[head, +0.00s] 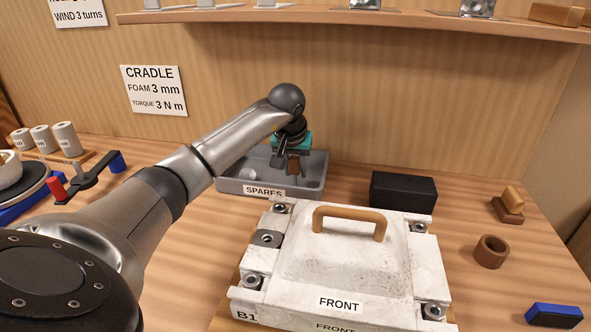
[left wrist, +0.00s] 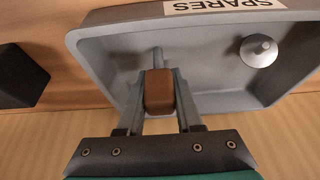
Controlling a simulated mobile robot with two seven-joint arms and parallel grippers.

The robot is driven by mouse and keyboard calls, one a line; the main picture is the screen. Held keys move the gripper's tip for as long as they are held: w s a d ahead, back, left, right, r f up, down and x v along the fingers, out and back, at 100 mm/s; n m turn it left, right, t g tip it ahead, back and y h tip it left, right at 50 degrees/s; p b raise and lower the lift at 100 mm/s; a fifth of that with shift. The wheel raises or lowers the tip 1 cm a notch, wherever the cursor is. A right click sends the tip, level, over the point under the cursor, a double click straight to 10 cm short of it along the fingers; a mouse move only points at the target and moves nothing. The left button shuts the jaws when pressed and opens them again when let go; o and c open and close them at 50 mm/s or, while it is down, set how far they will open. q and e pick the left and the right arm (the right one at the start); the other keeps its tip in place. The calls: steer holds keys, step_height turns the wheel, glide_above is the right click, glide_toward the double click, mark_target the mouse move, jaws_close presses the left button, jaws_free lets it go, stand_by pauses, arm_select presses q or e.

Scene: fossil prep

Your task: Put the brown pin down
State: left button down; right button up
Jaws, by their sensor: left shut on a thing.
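My left gripper (head: 292,163) is over the right part of the grey SPARES tray (head: 230,187). Its fingers (left wrist: 159,95) are shut on the brown pin (head: 294,165), which sits between the two fingertips. In the left wrist view the brown pin (left wrist: 159,92) shows as a brown block with a grey tip beyond it, over the tray (left wrist: 110,60). I cannot tell whether the pin touches the tray floor. My right gripper is not in view.
A pale cone-shaped piece (left wrist: 258,50) lies in the tray. A black block (head: 403,191) stands right of the tray. The white case marked FRONT (head: 340,255) with a tan handle is in front. A brown ring (head: 491,252) and a blue block (head: 553,316) are at right.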

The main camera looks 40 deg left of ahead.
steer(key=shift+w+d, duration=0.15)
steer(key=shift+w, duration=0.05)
arm_select(q)
steer(key=c, duration=0.7)
jaws_free()
steer(key=shift+o, duration=0.6)
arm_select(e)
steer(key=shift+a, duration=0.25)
arm_select(q)
steer(key=shift+r, duration=0.2)
steer(key=p+v, duration=0.2)
steer(key=v, duration=0.9)
steer(key=shift+s+r, duration=0.25)
steer(key=shift+r, duration=0.05)
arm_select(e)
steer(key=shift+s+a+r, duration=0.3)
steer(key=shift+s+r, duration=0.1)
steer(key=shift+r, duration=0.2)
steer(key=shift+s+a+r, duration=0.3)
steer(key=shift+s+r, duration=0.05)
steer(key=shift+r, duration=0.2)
